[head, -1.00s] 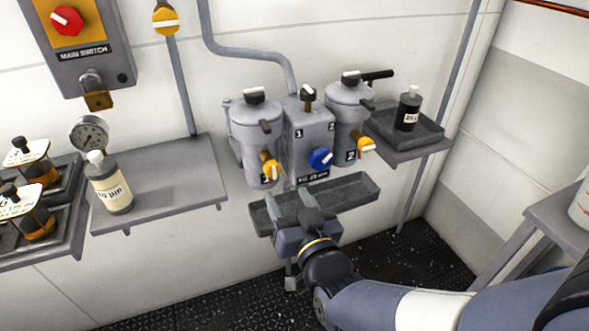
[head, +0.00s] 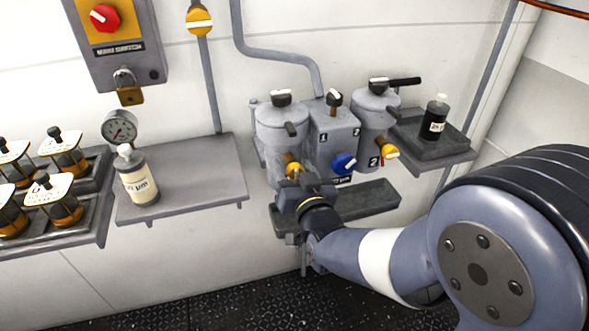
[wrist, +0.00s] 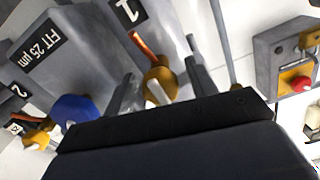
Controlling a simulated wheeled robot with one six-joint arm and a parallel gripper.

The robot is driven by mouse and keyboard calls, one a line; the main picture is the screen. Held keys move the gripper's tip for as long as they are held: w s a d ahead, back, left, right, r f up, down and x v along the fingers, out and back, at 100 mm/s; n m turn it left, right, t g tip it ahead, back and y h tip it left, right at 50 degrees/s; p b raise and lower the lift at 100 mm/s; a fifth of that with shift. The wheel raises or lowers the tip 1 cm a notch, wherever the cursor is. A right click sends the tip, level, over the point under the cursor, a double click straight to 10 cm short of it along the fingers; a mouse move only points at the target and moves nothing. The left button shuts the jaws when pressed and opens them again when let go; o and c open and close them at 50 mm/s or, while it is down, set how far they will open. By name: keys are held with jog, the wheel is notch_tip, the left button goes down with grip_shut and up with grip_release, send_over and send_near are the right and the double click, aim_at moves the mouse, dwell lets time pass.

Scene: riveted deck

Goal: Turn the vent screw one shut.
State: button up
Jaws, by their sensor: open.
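Filter housing one (head: 280,145) is the left grey canister on the wall. It has a black-and-white top knob (head: 281,97), a dark side stub (head: 291,129) and a yellow knob with a pale bar (head: 293,169) low on its front. No part is legibly marked as vent screw one, so I cannot tell which it is. My gripper (head: 302,185) is open just in front of this yellow knob. In the wrist view the yellow knob (wrist: 159,86) shows between the open fingers, near the label 1 (wrist: 127,10). Contact cannot be told.
A blue knob (head: 343,163) and housing two (head: 373,125) with its yellow knob (head: 390,152) stand close to the right. A grey trough (head: 365,200) lies below. A bottle (head: 139,178) stands on the left shelf (head: 195,175), a dark bottle (head: 434,120) in the right tray.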

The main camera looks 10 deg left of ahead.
jog(key=shift+c, duration=0.2)
jog(key=c, duration=0.9)
jog(key=shift+c, duration=0.2)
jog(key=shift+f+b, duration=0.1)
jog(key=shift+b, duration=0.35)
jog(key=m+b, duration=0.3)
jog(key=b, duration=0.2)
jog(key=shift+f+m, duration=0.2)
jog(key=shift+m, duration=0.2)
jog(key=m+b, duration=0.6)
jog(key=b, duration=0.2)
jog(key=m+b, duration=0.4)
jog(key=shift+r, duration=0.1)
jog(key=shift+r+m+b, duration=0.2)
jog(key=shift+m+b, duration=1.35)
jog(key=shift+m, duration=0.55)
